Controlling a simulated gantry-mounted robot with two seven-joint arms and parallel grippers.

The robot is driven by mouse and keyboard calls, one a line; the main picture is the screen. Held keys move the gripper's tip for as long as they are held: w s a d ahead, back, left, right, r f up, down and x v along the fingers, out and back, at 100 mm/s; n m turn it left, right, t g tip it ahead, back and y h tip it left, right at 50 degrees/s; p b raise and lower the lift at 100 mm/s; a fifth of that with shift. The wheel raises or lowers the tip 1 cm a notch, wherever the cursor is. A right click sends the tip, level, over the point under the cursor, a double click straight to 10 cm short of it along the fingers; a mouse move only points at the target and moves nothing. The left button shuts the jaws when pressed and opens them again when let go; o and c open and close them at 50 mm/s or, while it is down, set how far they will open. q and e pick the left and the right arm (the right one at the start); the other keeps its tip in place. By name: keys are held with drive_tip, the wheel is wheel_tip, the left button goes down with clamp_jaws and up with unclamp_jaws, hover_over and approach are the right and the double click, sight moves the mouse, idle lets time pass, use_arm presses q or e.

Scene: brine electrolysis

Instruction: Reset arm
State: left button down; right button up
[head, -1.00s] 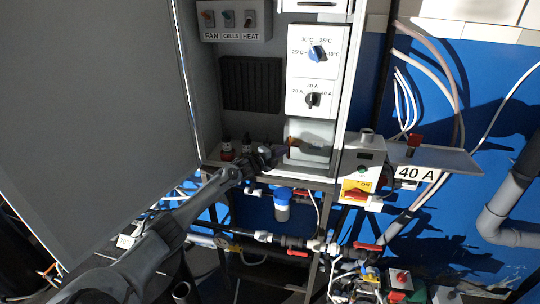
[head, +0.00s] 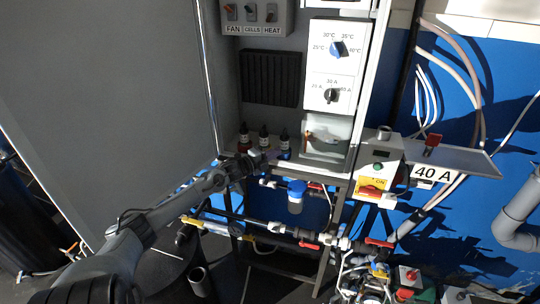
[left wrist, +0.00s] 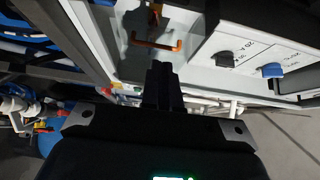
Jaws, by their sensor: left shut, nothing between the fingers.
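My left arm reaches in from the left in the head view. Its gripper (head: 264,160) is just in front of the cabinet's lower shelf, near several small dark bottles (head: 263,137). In the left wrist view the left gripper (left wrist: 162,72) has its fingers together and holds nothing. Beyond the fingertips there is an orange handle (left wrist: 157,43) inside a pale recess. The right gripper is not in view.
A large grey door panel (head: 100,80) stands at the left. The cabinet has a blue dial (head: 337,49) and a black dial (head: 331,96). A switch box (head: 375,165) and a 40 A shelf (head: 455,160) are at the right. Pipes with red valves (head: 309,245) run below.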

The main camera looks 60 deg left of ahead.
use_arm(q)
drive_tip(key=s+d+f+g+p, duration=0.1)
drive_tip(key=s+d+f+p, duration=0.4)
drive_tip(key=f, duration=0.3)
drive_tip(key=s+d+f+n+g+h+p, duration=0.15)
drive_tip(key=d+f, duration=0.25)
drive_tip(key=d, duration=0.9)
drive_tip(key=s+d+f+n+g+h+p, duration=0.1)
drive_tip(key=s+d+f+n+h+p, duration=0.15)
drive_tip(key=d, duration=0.95)
drive_tip(key=s+d+r+n+g+p, duration=0.1)
drive_tip(key=s+d+r+n+g, duration=0.2)
drive_tip(key=d, duration=0.7)
drive_tip(key=s+d+r+n+g+p, duration=0.1)
drive_tip(key=s+d+r+n+g, duration=0.2)
drive_tip(key=d, duration=0.7)
drive_tip(key=s+d+r+n+g, duration=0.1)
drive_tip(key=s+g, duration=0.1)
drive_tip(key=s, duration=0.3)
drive_tip(key=s+d+r+n+g, duration=0.1)
drive_tip(key=s+r+n+g, duration=0.1)
drive_tip(key=s, duration=0.3)
drive_tip(key=shift+d+r, duration=0.25)
drive_tip(key=shift+r, duration=0.05)
